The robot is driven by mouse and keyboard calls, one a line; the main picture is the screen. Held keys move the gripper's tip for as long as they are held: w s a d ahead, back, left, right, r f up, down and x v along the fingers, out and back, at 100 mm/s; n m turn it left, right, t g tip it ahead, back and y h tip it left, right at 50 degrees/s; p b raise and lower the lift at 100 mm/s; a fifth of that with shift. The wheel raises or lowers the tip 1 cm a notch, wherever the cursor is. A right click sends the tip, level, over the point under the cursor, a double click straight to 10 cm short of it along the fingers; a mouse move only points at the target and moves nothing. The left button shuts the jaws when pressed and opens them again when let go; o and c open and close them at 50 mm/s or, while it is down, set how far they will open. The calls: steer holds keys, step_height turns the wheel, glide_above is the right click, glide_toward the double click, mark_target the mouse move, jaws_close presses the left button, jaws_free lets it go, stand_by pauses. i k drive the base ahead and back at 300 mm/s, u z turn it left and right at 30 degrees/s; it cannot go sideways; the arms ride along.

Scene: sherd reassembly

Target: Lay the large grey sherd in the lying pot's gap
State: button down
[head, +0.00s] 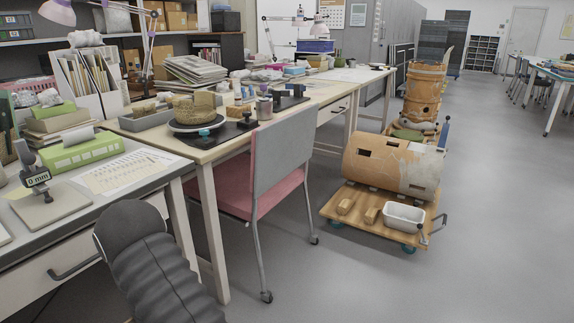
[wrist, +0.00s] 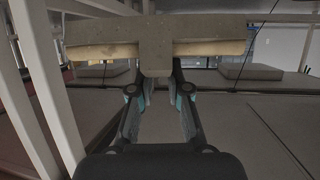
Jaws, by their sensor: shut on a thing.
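The lying pot (head: 385,170) is a large orange-brown cylinder on its side on a low wooden dolly, with a paler grey patch at its right end. Several dark openings show in its wall; the upper right one (head: 413,153) is a small slot. In the wrist view, my gripper (wrist: 160,88) is shut on the large grey sherd (wrist: 205,28). The sherd is a wide grey-brown slab with a pale tan broken edge, spanning the top of the picture ahead of the fingers. The head view does not show my gripper or the sherd.
The dolly (head: 345,218) also carries a white tub (head: 404,217) and two small tan blocks. A pink-seated chair (head: 265,165) stands between the benches and the dolly. Another brown vessel (head: 425,90) stands behind. The grey floor (head: 500,210) at right is clear. Pale posts flank the wrist view.

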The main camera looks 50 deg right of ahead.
mark_target(418, 146)
steer(key=z, duration=2.3)
steer(key=i, duration=1.65)
